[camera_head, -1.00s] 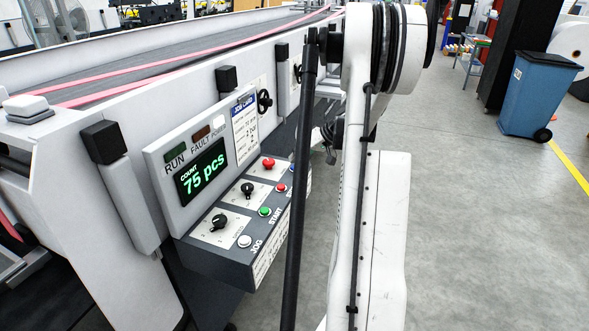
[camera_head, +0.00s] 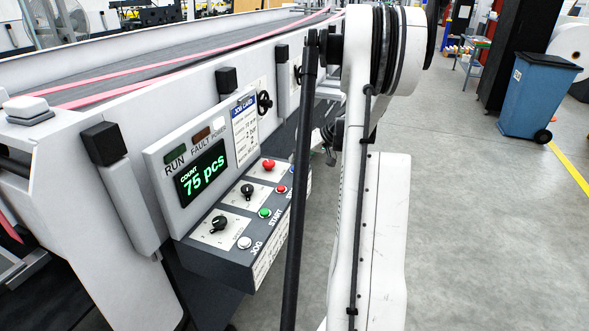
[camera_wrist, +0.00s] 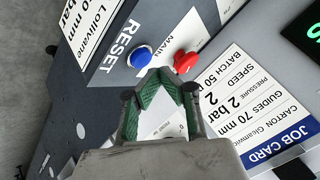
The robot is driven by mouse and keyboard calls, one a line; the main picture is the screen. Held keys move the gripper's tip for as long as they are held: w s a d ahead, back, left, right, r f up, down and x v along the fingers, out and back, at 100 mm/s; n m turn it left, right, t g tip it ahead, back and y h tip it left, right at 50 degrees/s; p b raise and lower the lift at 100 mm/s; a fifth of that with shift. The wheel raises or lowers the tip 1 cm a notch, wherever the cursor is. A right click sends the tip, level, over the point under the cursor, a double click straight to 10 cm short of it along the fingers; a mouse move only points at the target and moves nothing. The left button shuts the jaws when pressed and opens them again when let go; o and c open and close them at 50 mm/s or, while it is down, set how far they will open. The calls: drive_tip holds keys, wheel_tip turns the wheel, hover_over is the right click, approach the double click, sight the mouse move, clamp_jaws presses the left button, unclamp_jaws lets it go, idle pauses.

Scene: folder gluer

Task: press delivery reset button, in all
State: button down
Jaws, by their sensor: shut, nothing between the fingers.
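In the wrist view a blue button (camera_wrist: 140,56) labelled RESET sits on a dark grey panel (camera_wrist: 103,76). A red knob (camera_wrist: 185,62) labelled MAIN is to its right. My gripper (camera_wrist: 161,73) is shut and empty, with green finger pads. Its tips appear just below the blue button and the red knob; I cannot tell whether they touch the panel. The control box there shows a display (camera_head: 202,172) reading 75 pcs.
A job card (camera_wrist: 259,108) is right of my gripper in the wrist view. In the head view the control box has a white JOG button (camera_head: 244,242), a green START button (camera_head: 265,212) and a red mushroom button (camera_head: 268,164). A blue bin (camera_head: 541,97) stands on the open floor at right.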

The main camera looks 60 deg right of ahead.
sight(295, 168)
drive_tip(key=shift+f, duration=0.15)
drive_tip(key=shift+f+b, duration=0.3)
drive_tip(key=shift+b, duration=0.3)
drive_tip(key=shift+f+b, duration=0.5)
idle(0.7)
drive_tip(key=shift+r, duration=0.15)
drive_tip(key=shift+r+p, duration=0.3)
drive_tip(key=shift+r, duration=0.5)
drive_tip(key=shift+r, duration=0.1)
drive_tip(key=shift+r+p, duration=1)
drive_tip(key=shift+r, duration=1.4)
